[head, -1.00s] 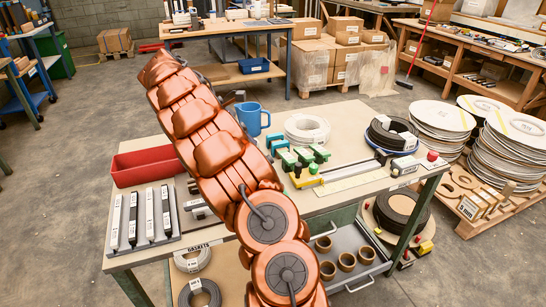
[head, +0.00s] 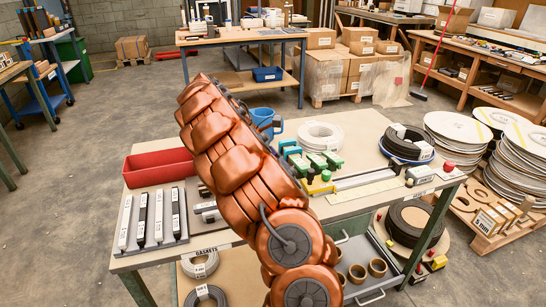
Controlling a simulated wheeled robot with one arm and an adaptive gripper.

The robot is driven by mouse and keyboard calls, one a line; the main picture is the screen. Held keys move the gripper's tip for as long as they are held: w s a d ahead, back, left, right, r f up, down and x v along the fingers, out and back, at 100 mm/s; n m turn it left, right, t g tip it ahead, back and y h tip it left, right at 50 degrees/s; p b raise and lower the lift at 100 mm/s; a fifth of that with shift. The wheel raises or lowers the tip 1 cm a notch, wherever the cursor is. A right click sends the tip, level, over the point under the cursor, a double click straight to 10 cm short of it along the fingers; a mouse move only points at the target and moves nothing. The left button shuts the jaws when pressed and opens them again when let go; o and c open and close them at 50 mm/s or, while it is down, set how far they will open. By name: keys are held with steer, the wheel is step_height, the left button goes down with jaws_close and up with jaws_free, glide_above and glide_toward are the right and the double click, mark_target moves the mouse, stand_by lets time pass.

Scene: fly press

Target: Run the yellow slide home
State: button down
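The yellow slide (head: 319,186) is a small yellow block with a dark knob. It sits at the left end of a pale flat rail (head: 360,179) on the workbench, just in front of several green-topped clamps (head: 322,161). A red knob (head: 449,165) stands beyond the rail's right end. My copper-coloured arm rises in front of the bench and hides part of its middle. Dark parts at the arm's far end, which look like my gripper (head: 268,125), show beside the blue mug. They are apart from the slide in the picture, and their fingers are not clear.
A red tray (head: 158,168) and a plate of labelled bars (head: 151,222) lie at the bench's left. The blue mug (head: 276,127) and a white coil (head: 319,136) stand behind the clamps. A dark coil (head: 405,143) is at right. Stacked discs (head: 460,145) stand beyond the bench.

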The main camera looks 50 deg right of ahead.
steer(key=shift+s+d+f, duration=0.2)
steer(key=shift+s+d, duration=0.2)
steer(key=shift+s, duration=0.35)
steer(key=shift+s+d+f, duration=0.15)
steer(key=shift+s+d, duration=0.3)
steer(key=shift+s, duration=0.25)
steer(key=shift+s+d+f, duration=0.2)
steer(key=shift+s+d, duration=0.2)
steer(key=shift+s, duration=0.35)
